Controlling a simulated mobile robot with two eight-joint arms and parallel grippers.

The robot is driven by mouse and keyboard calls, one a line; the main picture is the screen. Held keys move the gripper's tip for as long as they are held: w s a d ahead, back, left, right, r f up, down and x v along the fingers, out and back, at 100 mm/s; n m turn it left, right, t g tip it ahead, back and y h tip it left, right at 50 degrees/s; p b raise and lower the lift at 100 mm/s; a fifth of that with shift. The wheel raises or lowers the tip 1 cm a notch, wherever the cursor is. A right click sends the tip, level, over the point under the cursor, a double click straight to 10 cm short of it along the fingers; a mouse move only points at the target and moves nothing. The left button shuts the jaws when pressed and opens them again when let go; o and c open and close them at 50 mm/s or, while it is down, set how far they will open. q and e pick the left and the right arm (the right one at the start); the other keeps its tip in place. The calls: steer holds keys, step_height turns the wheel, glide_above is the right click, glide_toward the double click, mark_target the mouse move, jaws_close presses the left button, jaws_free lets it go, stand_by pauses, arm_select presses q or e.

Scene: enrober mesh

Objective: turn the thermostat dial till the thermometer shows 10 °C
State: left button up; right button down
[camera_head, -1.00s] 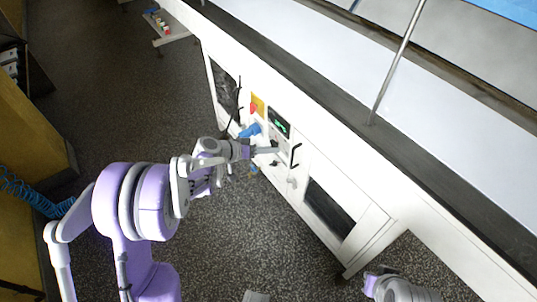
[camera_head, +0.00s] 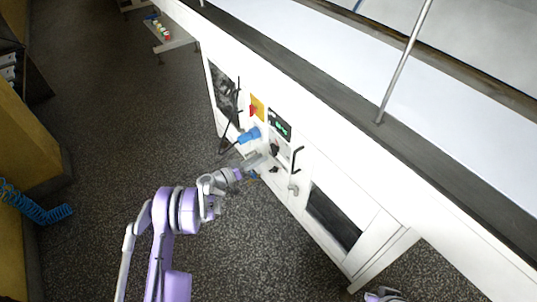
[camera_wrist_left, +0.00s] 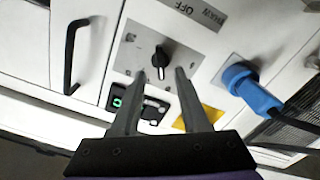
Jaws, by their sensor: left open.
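The thermostat dial (camera_head: 275,149) is a small black knob on the white cabinet front. In the left wrist view the dial (camera_wrist_left: 162,56) sits on a grey plate with marks around it. The thermometer display (camera_head: 280,124) is a black panel with green digits above the dial, too small to read surely. Part of the display (camera_wrist_left: 118,102) shows beside a finger in the left wrist view. My left gripper (camera_head: 263,158) is open and empty. In the left wrist view its fingertips (camera_wrist_left: 163,74) point at the dial, one to each side, apparently short of it. My right gripper is not clearly visible.
A blue plug (camera_head: 249,135) with a dark cable sticks out left of the dial. A yellow panel with a red switch (camera_head: 254,108) is above it. A black door handle (camera_head: 297,158) stands out right of the dial. The floor before the cabinet is clear.

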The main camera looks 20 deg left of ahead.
mark_target(274, 150)
arm_select(q)
steer(key=x, duration=0.5)
jaws_close()
